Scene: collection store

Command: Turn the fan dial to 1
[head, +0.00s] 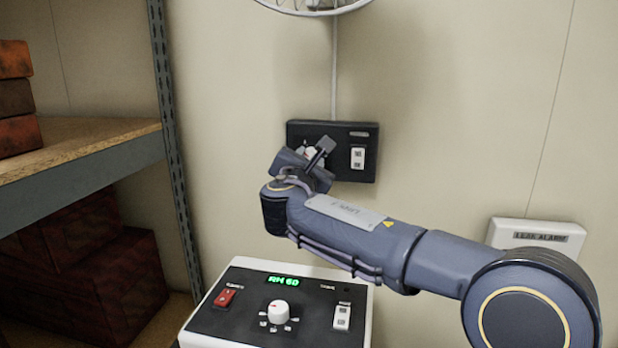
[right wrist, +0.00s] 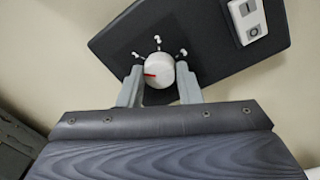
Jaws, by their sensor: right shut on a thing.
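The fan dial (right wrist: 158,66) is a white round knob with a red pointer line on a dark wall panel (right wrist: 222,72). In the right wrist view the red line points left, just below the leftmost of the small marks around the knob. The marks are too small to read. My right gripper (right wrist: 159,75) is shut on the dial, one finger on each side of it. In the head view my right gripper (head: 316,156) is at the left half of the panel (head: 344,171) and hides most of the dial. My left gripper is not in view.
A white rocker switch (head: 357,157) is on the panel's right. Below stands a control box (head: 240,320) with its own dial (head: 279,310) and a green display. A wire fan guard (head: 318,8) is above. A shelf (head: 80,150) with red boxes stands left. A leak alarm (head: 535,237) is right.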

